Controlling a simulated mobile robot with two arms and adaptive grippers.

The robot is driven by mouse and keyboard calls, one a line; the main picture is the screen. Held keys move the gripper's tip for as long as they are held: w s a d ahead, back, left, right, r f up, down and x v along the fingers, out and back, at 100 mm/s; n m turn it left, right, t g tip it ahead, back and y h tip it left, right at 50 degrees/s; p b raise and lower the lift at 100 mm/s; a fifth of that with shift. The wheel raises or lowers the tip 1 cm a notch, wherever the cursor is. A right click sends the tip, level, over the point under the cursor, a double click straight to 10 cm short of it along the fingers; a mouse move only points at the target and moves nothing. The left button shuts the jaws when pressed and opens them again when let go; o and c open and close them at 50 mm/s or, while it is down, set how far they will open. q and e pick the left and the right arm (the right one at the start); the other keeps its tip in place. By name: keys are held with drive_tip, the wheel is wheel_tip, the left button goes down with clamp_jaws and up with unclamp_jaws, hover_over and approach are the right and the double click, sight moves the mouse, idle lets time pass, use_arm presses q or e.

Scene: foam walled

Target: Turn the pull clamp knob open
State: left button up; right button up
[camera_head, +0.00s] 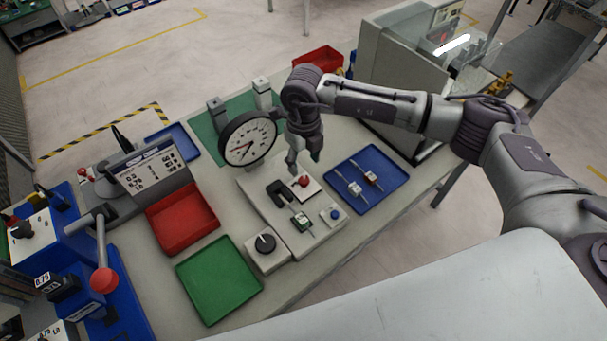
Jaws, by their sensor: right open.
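The pull tester has a round white dial gauge (248,139) with a black rim above a light base plate (283,227). On the plate are a black clamp block (279,194), a small red knob (304,181), a small green part (301,221) and a blue button (336,214). A black rotary knob (265,243) with a white pointer mark sits on a light box at the plate's near-left side. I cannot tell which knob is the clamp's. My right gripper (304,163) is open, pointing down just above the red knob; contact is unclear. My left gripper is not in view.
A blue tray (389,198) with two small parts lies right of the tester. An empty green tray (218,282) and red tray (182,218) lie left. A red-ball lever (104,279) stands further left. A grey, clear-covered machine (400,75) stands behind my right arm.

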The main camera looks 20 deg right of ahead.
sight(304, 179)
wheel_tip(304, 179, down, 8)
drive_tip(key=shift+p, duration=1)
clamp_jaws()
